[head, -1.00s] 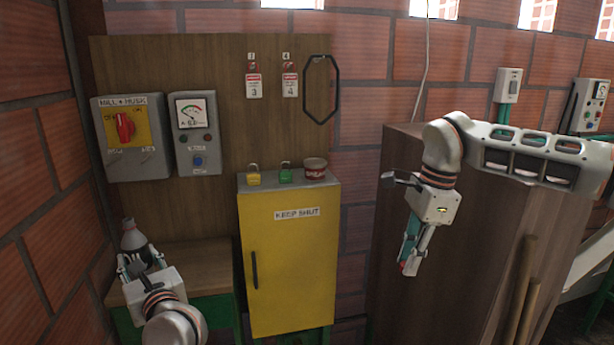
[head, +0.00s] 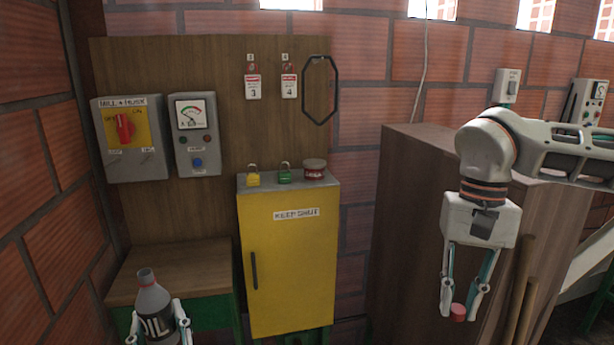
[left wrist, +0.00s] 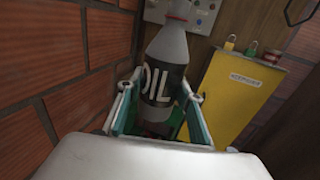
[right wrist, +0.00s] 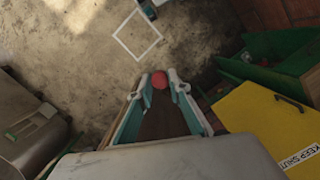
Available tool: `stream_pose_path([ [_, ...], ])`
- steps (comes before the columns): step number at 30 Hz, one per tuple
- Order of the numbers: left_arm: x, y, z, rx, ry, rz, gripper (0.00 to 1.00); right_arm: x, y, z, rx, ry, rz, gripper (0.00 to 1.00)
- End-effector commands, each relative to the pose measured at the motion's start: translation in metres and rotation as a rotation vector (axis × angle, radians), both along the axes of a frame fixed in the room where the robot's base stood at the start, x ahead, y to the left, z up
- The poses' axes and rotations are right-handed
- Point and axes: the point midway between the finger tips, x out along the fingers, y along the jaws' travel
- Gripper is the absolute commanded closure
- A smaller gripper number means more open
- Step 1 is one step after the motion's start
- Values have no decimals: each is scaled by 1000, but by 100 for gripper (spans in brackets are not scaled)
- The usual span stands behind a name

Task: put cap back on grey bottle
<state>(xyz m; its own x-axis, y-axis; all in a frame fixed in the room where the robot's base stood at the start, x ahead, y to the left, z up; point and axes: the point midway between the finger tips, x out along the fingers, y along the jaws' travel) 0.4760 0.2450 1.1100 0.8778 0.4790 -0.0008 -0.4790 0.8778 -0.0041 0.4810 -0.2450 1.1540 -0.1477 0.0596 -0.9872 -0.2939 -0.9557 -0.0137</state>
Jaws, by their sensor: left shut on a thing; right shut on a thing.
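The grey bottle (head: 153,298) with a black OIL label stands upright between the fingers of my left gripper (head: 158,322) at the lower left of the head view. My left gripper is shut on it, and the bottle also shows in the left wrist view (left wrist: 166,75). The bottle's neck has a reddish ring at its top. The small red cap (head: 458,312) is between the fingertips of my right gripper (head: 461,305), well to the right of the bottle and in front of the brown cabinet. The cap also shows in the right wrist view (right wrist: 159,80).
A wooden-topped green table (head: 175,268) stands behind the bottle. The yellow cabinet (head: 290,265) holds a yellow padlock (head: 253,178), a green padlock (head: 284,175) and a red tin (head: 314,170) on top. A brown wooden cabinet (head: 410,230) stands at the right.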

Motion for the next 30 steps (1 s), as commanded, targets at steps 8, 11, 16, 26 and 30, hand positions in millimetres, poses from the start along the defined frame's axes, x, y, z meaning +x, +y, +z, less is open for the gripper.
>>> stream_pose_path([
  [8, 0, 0, 1, 0, -2, 1, 100, 0, 0, 0, 1, 0, -3, 88],
  [11, 1, 0, 1, 0, -2, 0, 100, 0, 0, 0, 1, 0, -3, 88],
  [16, 1, -9, 0, 1, -3, -27, 100, 1, 0, 0, 1, 0, -3, 88],
  [26, 2, -62, -10, 3, -2, -178, 100, 1, 0, 0, 0, 0, -4, 88],
  [30, 2, -87, -14, 3, -3, -248, 100, 1, 0, 0, 0, 0, -4, 88],
])
